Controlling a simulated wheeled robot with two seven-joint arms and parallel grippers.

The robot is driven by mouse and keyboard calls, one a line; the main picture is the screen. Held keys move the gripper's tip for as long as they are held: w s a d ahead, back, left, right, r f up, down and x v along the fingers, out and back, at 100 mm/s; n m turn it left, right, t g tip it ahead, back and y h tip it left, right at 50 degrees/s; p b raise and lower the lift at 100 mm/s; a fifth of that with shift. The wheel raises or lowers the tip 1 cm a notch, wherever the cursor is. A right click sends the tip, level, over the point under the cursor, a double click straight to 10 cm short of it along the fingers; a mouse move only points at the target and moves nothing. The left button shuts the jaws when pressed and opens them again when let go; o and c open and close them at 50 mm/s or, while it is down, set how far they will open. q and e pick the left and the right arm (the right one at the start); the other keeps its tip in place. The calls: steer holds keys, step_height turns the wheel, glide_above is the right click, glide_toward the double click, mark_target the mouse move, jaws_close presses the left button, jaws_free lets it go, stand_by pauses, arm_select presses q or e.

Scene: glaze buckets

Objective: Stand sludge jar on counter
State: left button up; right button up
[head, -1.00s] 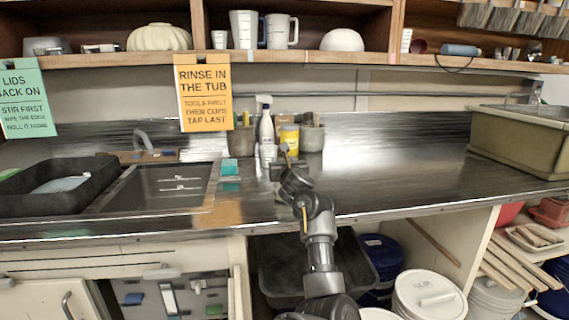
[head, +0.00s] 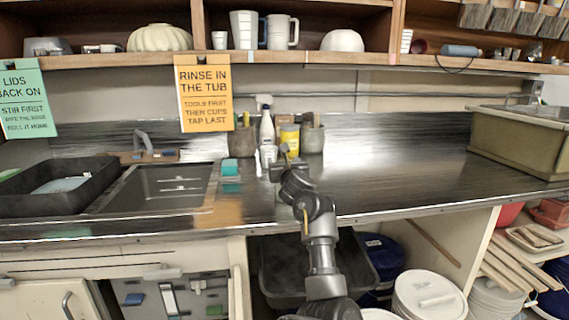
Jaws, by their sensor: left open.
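A yellow jar (head: 290,138) stands upright at the back of the steel counter (head: 400,165), partly hidden by my left gripper. No label can be read on it, so I cannot tell whether it is the sludge jar. My left gripper (head: 282,161) is open over the counter, in front of the yellow jar in the picture. I see nothing held in it. My right gripper is out of view.
White spray bottles (head: 267,130) and grey pots (head: 312,135) stand beside the yellow jar. A sink (head: 165,188) and black tray (head: 85,190) lie left, a beige tub (head: 515,145) right. The counter between pots and tub is clear.

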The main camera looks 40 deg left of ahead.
arm_select(q)
steer(key=v, duration=0.7)
steer(key=shift+b, duration=0.3)
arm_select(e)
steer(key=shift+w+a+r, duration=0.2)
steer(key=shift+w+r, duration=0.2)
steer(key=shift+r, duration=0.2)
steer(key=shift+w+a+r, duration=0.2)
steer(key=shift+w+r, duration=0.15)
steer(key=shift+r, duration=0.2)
